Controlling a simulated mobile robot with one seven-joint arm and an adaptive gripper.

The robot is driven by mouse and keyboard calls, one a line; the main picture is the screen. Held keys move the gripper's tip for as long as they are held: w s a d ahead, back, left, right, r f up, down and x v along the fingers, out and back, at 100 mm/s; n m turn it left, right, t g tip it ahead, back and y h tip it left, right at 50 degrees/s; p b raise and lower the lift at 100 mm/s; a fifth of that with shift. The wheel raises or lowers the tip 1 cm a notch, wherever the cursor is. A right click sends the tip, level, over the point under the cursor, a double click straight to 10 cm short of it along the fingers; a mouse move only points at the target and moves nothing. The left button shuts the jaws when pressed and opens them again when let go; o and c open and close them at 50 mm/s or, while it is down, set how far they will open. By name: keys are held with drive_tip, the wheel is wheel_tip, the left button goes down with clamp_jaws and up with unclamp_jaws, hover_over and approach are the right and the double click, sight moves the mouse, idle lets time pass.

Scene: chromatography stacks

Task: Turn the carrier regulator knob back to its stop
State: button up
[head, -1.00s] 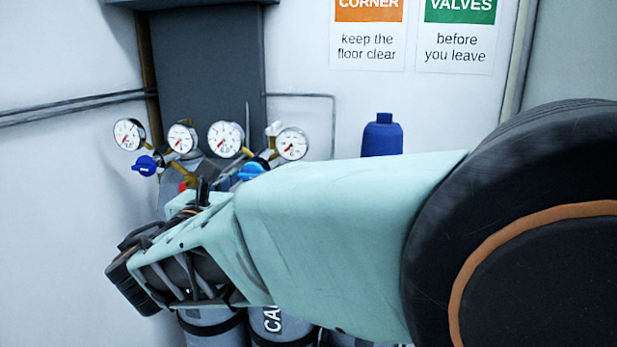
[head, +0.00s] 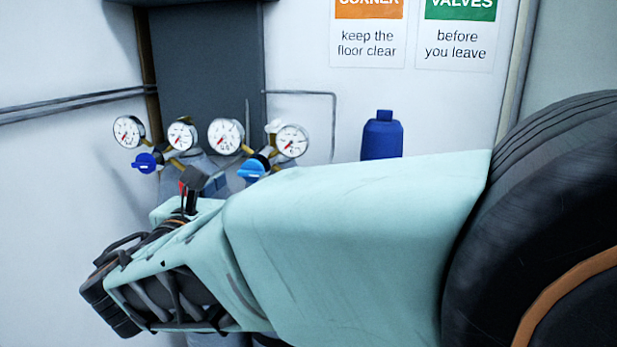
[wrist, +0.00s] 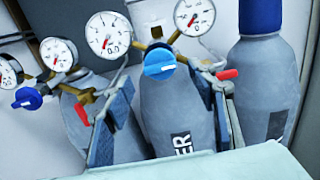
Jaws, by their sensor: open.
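The light blue knob with a white mark (head: 253,170) sits on the front of the right-hand regulator. In the wrist view this knob (wrist: 159,65) is in front of the neck of a grey cylinder (wrist: 176,112) whose label shows only "ER". My gripper (wrist: 166,88) is open, one finger to each side of that cylinder in the picture. The knob lies between and slightly above the fingertips in the picture, and I see no contact. In the head view my gripper (head: 203,181) is below and left of the knob, partly hidden by my own arm.
A dark blue knob (head: 146,162) is on the left regulator. Several white gauges (head: 225,135) stand above the knobs. Red lever-like pieces (wrist: 228,74) show near the fingers. A blue-capped cylinder (head: 382,137) stands right. Pipes (head: 70,107) run along the wall.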

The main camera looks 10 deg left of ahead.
drive_tip(key=s, duration=0.9)
drive_tip(key=shift+a, duration=0.3)
drive_tip(key=shift+w, duration=0.1)
